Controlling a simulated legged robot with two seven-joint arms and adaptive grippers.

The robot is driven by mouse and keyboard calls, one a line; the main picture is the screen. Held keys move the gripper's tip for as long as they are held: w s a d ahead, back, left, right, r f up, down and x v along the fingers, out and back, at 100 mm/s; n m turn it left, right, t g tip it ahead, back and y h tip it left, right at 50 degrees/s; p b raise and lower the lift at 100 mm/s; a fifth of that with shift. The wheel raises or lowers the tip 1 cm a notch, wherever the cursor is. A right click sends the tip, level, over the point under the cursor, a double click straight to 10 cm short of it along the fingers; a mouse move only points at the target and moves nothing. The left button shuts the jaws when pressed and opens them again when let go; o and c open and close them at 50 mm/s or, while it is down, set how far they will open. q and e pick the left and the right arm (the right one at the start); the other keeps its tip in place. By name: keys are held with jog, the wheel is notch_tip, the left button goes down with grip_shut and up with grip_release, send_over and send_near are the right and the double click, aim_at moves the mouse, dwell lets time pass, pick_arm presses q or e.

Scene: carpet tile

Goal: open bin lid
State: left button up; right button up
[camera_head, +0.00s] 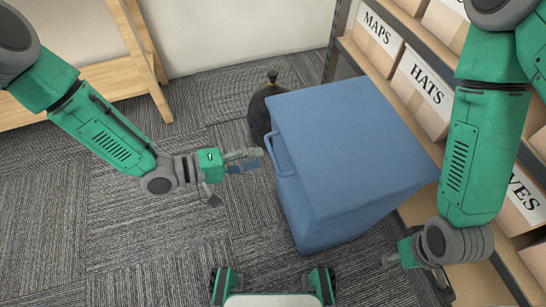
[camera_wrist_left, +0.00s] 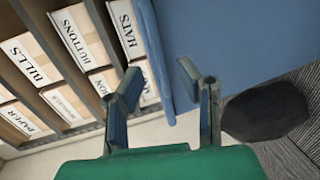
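The blue bin (camera_head: 335,205) stands on the carpet in the middle right of the head view. Its flat lid (camera_head: 345,130) looks shut, and a handle (camera_head: 281,155) sticks out from its left side. My left gripper (camera_head: 240,175) is just left of the handle, apparently not touching it.
A shelf with labelled boxes (camera_head: 425,85) stands close along the bin's right side. A dark bag (camera_head: 262,105) sits behind the bin's left edge. A wooden frame (camera_head: 135,50) is at the back left. Carpet is clear at the left.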

aim_at(273, 155)
pick_arm(q)
jog(key=b+x, duration=0.1)
jog(key=x, duration=0.4)
grip_shut()
